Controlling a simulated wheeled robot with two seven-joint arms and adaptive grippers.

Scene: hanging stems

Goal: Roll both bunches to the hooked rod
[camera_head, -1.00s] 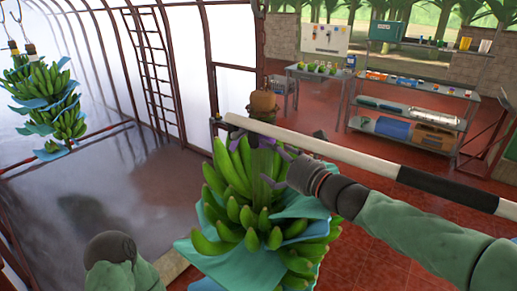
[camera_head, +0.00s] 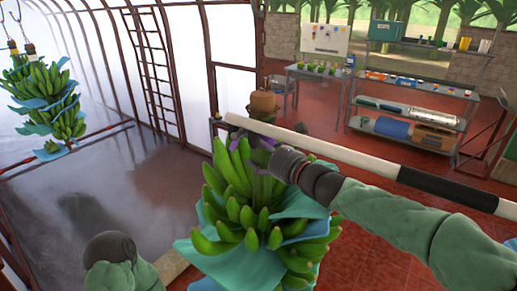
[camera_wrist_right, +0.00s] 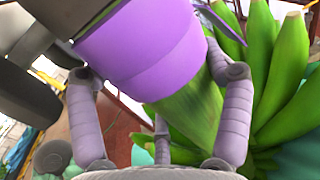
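A bunch of green bananas with a blue-green cover (camera_head: 255,205) hangs in the front middle. A purple band (camera_wrist_right: 150,45) wraps its stem. My right gripper (camera_head: 265,150) is at the top of this bunch. In the right wrist view its fingers (camera_wrist_right: 160,85) straddle the stem and purple band; whether they press on it I cannot tell.
A grey shelf rack (camera_head: 415,118) with bottles and boxes and a table (camera_head: 318,75) stand at the back. A ladder (camera_head: 155,70) stands by the translucent wall. The wet floor (camera_head: 100,195) at left is clear.

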